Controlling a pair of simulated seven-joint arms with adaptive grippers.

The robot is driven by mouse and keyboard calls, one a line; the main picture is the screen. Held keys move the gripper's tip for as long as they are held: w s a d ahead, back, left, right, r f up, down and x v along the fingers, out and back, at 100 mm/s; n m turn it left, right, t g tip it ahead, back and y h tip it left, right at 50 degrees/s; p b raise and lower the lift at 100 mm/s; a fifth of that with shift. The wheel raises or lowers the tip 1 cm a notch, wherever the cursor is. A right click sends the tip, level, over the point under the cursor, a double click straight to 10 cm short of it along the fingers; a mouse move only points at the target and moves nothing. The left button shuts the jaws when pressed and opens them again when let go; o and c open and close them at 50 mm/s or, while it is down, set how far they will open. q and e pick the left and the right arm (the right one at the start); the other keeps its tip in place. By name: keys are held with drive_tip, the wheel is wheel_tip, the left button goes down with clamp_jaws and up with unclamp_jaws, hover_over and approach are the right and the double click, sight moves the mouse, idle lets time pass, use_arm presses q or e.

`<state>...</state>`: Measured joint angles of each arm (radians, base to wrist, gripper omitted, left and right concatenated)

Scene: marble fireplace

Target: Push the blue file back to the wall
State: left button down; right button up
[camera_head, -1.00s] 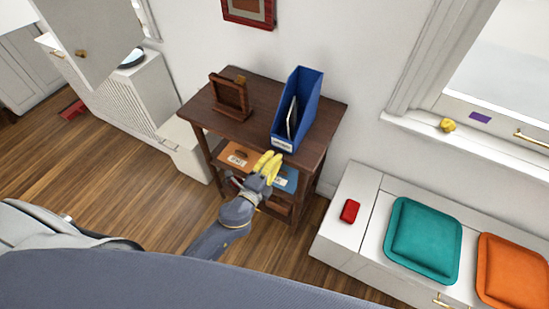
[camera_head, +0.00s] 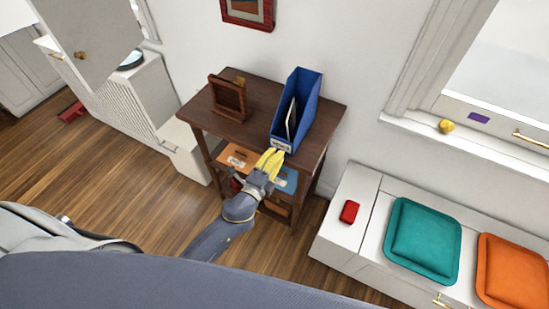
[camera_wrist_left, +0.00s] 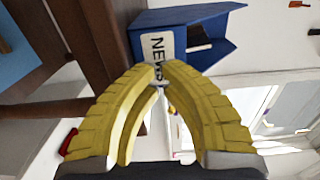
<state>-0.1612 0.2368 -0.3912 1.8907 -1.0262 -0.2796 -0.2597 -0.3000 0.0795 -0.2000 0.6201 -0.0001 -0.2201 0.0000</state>
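The blue file (camera_head: 309,103) stands upright on the right part of the dark wooden table (camera_head: 258,97), with papers inside and its labelled end facing me. My left gripper (camera_head: 273,156) has yellow fingers and is at the table's front edge, right by the label end. In the left wrist view the blue file (camera_wrist_left: 186,17) shows its white label just beyond the fingertips (camera_wrist_left: 158,68), which meet with nothing between them. I cannot tell whether they touch the file. My right gripper is not in view.
A wooden stand (camera_head: 228,96) sits on the table's left part. A white bench (camera_head: 340,227) at right carries a red item (camera_head: 349,212) and a teal cushion (camera_head: 423,240). The wall is behind the table.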

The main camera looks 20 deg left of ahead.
sight(282, 146)
use_arm(q)
drive_tip(key=shift+x, duration=2.2)
drive_tip(key=shift+a, duration=0.1)
drive_tip(key=shift+s, duration=0.15)
drive_tip(key=shift+s+a, duration=0.1)
drive_tip(key=shift+s, duration=0.5)
drive_tip(key=shift+v, duration=0.95)
drive_tip(key=v, duration=1.4)
